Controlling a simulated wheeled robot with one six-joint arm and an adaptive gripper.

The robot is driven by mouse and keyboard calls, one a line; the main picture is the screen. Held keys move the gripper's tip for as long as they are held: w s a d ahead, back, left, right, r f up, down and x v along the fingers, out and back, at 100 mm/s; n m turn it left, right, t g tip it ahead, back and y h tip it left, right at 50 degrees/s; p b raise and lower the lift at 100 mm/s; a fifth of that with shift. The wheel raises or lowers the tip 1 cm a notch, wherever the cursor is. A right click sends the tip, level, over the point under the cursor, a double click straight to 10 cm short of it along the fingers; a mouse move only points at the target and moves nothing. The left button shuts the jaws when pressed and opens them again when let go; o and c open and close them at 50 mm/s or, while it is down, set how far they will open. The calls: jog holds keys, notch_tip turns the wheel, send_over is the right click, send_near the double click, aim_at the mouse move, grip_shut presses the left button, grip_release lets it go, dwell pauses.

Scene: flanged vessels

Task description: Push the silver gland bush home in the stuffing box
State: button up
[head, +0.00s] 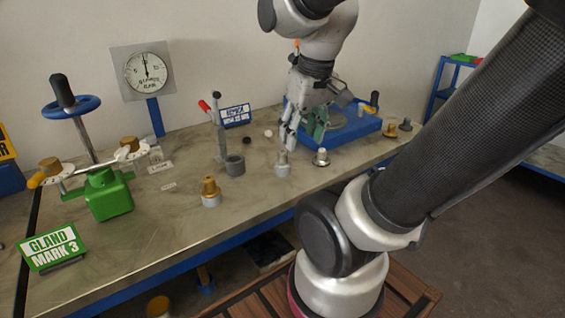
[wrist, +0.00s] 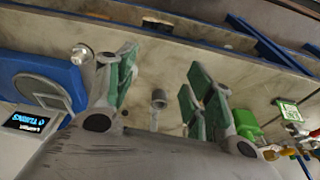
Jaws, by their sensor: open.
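A silver bush (head: 283,157) stands upright on the bench on a pale base, just below my gripper (head: 290,140). A grey cylinder (wrist: 158,98) shows between my fingers in the wrist view and looks like the same piece. My gripper (wrist: 165,88) is open, its two green-padded fingers wide apart, with nothing held. A second silver piece (head: 320,157) with a wide foot stands to the right; it also shows in the wrist view (wrist: 82,53). The green vessel (head: 108,196) with a rod and flange is at the left. I cannot make out its stuffing box opening.
A brass piece (head: 210,188), a dark grey cup (head: 235,165) and a red-handled lever (head: 217,120) stand between my gripper and the vessel. A gland sign (head: 50,248) stands front left. The bench front middle is clear.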

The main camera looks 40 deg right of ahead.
jog(key=w+d+f+m+g, duration=0.2)
jog(key=w+d+f+m, duration=0.15)
jog(key=w+m, duration=0.2)
jog(key=w+d+f+m+g, duration=0.1)
jog(key=w+d+f+m, duration=0.3)
jog(key=w, duration=0.3)
jog(key=m, duration=0.7)
send_over(283, 151)
jog(key=shift+d+f, duration=0.3)
jog(key=shift+f, duration=0.3)
jog(key=shift+w+r+m+t, duration=0.2)
jog(key=shift+m+t, duration=0.1)
jog(key=shift+m, duration=1.15)
jog(key=shift+f+m, duration=0.15)
jog(key=shift+m, duration=0.15)
jog(key=f, duration=0.7)
jog(key=shift+s+a+f, duration=0.15)
jog(key=shift+a+f, duration=0.15)
